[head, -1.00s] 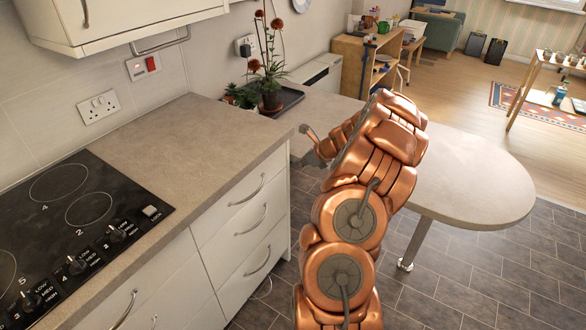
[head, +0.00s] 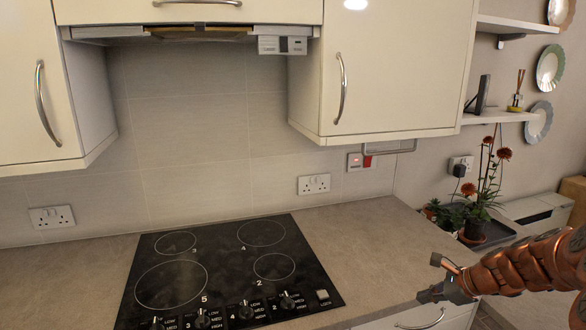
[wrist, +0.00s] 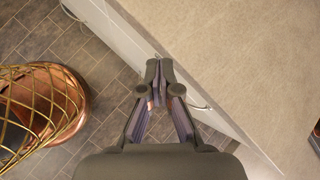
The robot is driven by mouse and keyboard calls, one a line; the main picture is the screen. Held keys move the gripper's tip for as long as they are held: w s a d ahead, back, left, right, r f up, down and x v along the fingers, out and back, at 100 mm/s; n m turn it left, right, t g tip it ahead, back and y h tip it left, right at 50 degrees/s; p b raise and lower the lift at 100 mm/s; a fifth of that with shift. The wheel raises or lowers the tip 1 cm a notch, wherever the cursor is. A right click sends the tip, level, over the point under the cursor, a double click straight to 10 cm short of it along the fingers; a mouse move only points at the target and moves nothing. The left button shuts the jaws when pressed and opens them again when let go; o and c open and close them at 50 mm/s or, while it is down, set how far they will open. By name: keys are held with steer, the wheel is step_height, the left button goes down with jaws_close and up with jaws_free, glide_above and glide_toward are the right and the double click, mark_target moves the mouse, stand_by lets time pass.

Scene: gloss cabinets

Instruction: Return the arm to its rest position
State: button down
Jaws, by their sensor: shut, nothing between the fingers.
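My gripper (head: 432,292) is at the lower right of the head view, at the front edge of the worktop, with my copper-coloured arm coming in from the right edge. In the wrist view my gripper (wrist: 160,70) has its two fingertips together with nothing between them. Below it there show the worktop edge, a white drawer front and dark floor tiles. Most of my arm lies outside the head view.
The worktop (head: 352,240) holds a black hob (head: 225,270) with knobs. White wall cabinets (head: 395,70) hang above. Potted plants (head: 475,215) stand on a dark tray at the right. A copper object with gold wire (wrist: 45,110) shows at the wrist view's left.

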steer(key=s+a+r+n+g, duration=0.25)
steer(key=s+a+n, duration=0.4)
steer(key=a, duration=0.35)
steer(key=s+a+r+n+g, duration=0.25)
steer(key=s+a+n, duration=0.4)
steer(key=a, duration=0.35)
steer(key=s+n+g+h, duration=0.3)
steer(key=s+n, duration=0.7)
steer(key=s, duration=1.3)
steer(key=shift+a+r+h, duration=0.15)
steer(key=shift+a+h, duration=0.1)
steer(key=shift+h, duration=0.85)
steer(key=shift+s, duration=0.1)
